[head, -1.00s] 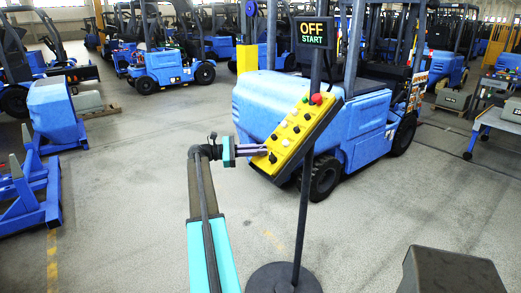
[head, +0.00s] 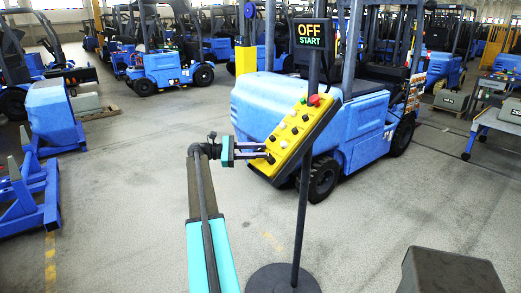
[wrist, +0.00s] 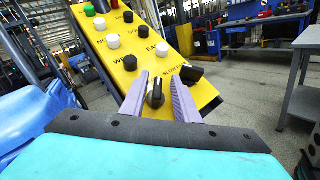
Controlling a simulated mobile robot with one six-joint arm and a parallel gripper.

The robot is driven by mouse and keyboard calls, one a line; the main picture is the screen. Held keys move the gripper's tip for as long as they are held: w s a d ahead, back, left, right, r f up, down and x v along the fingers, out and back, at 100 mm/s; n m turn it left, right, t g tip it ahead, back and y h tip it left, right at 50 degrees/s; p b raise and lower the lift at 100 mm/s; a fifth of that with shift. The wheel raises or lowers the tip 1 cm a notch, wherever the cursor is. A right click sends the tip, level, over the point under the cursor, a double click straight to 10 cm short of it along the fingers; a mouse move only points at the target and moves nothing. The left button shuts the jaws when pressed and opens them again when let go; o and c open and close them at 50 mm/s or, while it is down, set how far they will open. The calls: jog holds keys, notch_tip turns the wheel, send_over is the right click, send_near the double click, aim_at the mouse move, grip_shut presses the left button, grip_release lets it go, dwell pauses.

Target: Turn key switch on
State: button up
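A yellow control panel (head: 292,131) with several buttons and knobs hangs tilted on a dark pole. In the wrist view, the black switch knob (wrist: 155,92) at the panel's lower end stands between the two purple fingers of my gripper (wrist: 159,95). The fingers are apart, one on each side of the knob, with gaps visible. A second black knob (wrist: 191,73) lies just beyond the right finger. In the head view, my gripper (head: 266,154) is at the panel's lower left end. The display (head: 312,34) above the panel reads "OFF" and "START".
The pole (head: 303,215) stands on a round dark base (head: 284,279). A blue forklift (head: 335,120) is close behind the panel. A grey box (head: 450,272) is at the lower right. Open floor lies to the left of my arm.

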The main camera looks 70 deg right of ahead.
jog(key=b+v, duration=0.3)
jog(key=v, duration=1)
jog(key=shift+w, duration=0.35)
jog(key=shift+a, duration=0.1)
